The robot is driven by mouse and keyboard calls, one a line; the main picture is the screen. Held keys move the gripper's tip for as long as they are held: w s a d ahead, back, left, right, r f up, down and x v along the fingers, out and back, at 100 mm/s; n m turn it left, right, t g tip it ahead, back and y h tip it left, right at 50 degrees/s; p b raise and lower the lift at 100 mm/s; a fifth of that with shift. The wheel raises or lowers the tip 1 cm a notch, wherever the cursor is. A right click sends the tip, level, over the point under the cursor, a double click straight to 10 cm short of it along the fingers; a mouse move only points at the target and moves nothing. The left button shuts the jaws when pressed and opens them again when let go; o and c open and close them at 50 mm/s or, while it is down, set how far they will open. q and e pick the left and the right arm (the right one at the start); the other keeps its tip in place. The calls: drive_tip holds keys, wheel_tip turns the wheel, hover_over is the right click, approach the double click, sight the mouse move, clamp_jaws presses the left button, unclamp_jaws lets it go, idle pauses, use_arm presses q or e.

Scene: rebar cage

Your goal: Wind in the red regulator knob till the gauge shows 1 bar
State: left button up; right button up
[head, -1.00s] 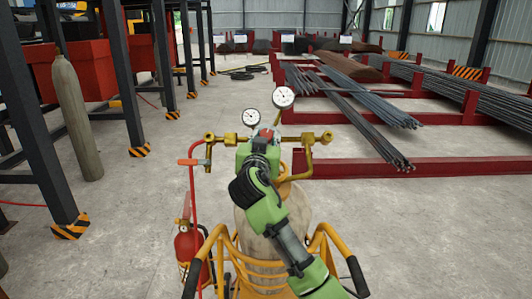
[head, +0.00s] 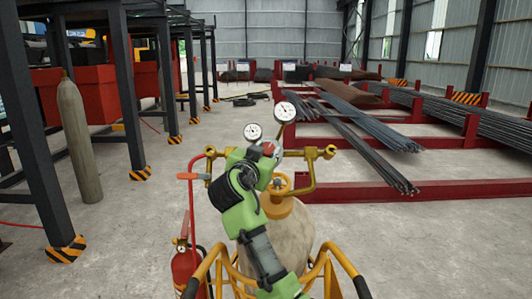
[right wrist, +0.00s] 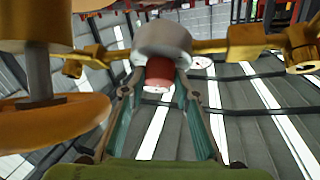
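The red regulator knob (right wrist: 160,70) shows in the right wrist view between my right gripper's (right wrist: 160,82) two fingers, whose pads meet its sides. In the head view the knob (head: 268,149) is a small red spot at the tip of my right gripper (head: 264,156), which hides most of the regulator. Two round white gauges stand above it: a left gauge (head: 253,132) and a right gauge (head: 285,112). Their needles are too small to read. The grey regulator body (right wrist: 162,40) lies just beyond the knob. My left gripper is out of view.
A pale gas cylinder (head: 290,240) stands in a yellow trolley (head: 335,262) below the regulator. A red fire extinguisher (head: 186,270) hangs at the left. Brass pipes and valves (head: 326,152) flank the regulator. Red racks with rebar (head: 380,160) lie behind; the floor between is clear.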

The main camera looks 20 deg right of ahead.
drive_tip(key=o, duration=0.4)
drive_tip(key=v, duration=0.7)
drive_tip(key=shift+s, duration=0.25)
drive_tip(key=shift+a, duration=0.15)
